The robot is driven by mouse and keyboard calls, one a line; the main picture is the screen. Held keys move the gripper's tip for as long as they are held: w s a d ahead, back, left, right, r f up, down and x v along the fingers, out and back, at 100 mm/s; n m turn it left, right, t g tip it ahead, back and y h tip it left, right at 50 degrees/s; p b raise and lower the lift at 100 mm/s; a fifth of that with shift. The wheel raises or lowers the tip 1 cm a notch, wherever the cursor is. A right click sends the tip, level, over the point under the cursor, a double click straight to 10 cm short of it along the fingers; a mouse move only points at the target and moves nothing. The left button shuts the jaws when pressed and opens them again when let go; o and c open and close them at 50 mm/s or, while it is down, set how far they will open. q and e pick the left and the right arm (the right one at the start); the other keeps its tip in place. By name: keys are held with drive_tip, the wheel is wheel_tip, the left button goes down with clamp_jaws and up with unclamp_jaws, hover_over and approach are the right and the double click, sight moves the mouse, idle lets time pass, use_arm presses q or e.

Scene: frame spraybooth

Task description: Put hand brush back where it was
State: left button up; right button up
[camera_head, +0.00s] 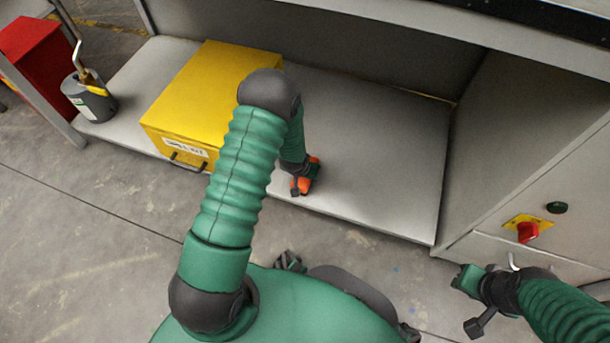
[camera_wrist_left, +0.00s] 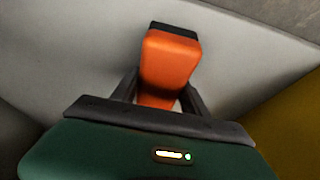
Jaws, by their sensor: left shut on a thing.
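The hand brush shows as an orange body with a black end (camera_wrist_left: 170,60) between the two fingers of my left gripper in the left wrist view. In the head view, bits of orange (camera_head: 302,186) show at my left gripper (camera_head: 306,174), over the front part of the grey lower shelf (camera_head: 385,150). The left gripper is shut on the brush. My arm and gripper hide much of it, and I cannot tell whether it touches the shelf. My right gripper (camera_head: 466,283) is at the lower right, over the floor, with no object visible in it; its jaw opening is unclear.
A yellow box (camera_head: 205,85) with a front handle stands on the shelf, left of my left gripper. A grey can (camera_head: 88,98) with a tool in it stands farther left. The shelf's right part is clear. A cabinet panel with a red knob (camera_head: 527,231) stands right.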

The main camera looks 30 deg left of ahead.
use_arm(q)
drive_tip(key=o, duration=1.6)
drive_tip(key=p+v, duration=0.7)
drive_tip(key=v, duration=0.4)
drive_tip(key=shift+r+p, duration=0.3)
drive_tip(key=shift+p, duration=0.05)
drive_tip(key=s+d+r+m, duration=0.1)
drive_tip(key=s+d+r, duration=0.2)
drive_tip(key=r, duration=0.3)
drive_tip(key=s+d+r+m+g, duration=0.1)
drive_tip(key=s+d+r, duration=0.3)
drive_tip(key=r, duration=0.3)
drive_tip(key=s+d+r+h, duration=0.1)
drive_tip(key=s+d+r, duration=0.2)
drive_tip(key=s+r, duration=0.2)
drive_tip(key=shift+d+r+m+g, duration=0.2)
drive_tip(key=shift+r+m+g, duration=0.2)
drive_tip(key=shift+r, duration=0.45)
